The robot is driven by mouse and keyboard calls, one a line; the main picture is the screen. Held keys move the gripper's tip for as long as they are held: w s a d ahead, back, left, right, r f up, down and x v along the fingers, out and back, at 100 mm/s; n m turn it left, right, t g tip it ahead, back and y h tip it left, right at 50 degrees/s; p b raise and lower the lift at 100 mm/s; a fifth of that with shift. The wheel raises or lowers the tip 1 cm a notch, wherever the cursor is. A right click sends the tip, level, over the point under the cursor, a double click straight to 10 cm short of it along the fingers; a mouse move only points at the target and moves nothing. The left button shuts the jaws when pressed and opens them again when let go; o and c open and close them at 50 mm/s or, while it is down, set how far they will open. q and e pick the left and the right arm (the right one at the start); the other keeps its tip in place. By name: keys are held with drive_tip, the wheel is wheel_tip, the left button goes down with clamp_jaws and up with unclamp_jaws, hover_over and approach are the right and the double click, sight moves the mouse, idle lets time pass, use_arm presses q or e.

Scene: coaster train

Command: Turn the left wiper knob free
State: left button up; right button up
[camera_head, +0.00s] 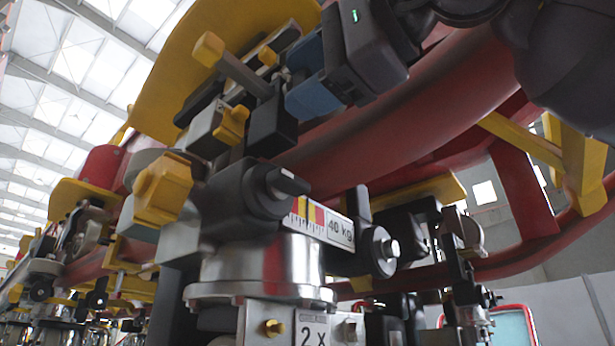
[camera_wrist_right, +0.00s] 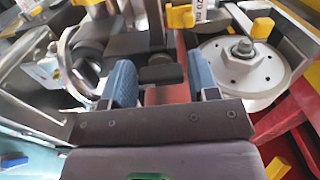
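My right gripper (camera_head: 297,75) comes in from the upper right of the head view, with its blue finger pads beside a cluster of dark and grey machine parts. In the right wrist view, the two blue fingers (camera_wrist_right: 161,82) stand apart. A small dark block (camera_wrist_right: 160,73) shows in the gap between them; I cannot tell whether they touch it. I cannot tell for sure which part is the left wiper knob. A faceted yellow knob (camera_head: 162,190) and a smaller yellow knob (camera_head: 231,125) sit left of the gripper. My left gripper is not in view.
A red curved rail (camera_head: 400,120) runs close behind and below the gripper. A metal cylinder (camera_head: 262,262) with a 40 kg scale label (camera_head: 322,222) stands below. In the wrist view, a white round disc (camera_wrist_right: 240,70) with a bolt is close on the right. Parts crowd both sides.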

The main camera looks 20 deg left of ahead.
drive_tip(key=shift+o, duration=1.4)
drive_tip(key=b+v, duration=0.2)
drive_tip(key=v, duration=0.8)
drive_tip(key=shift+d, duration=0.4)
drive_tip(key=shift+s, duration=0.1)
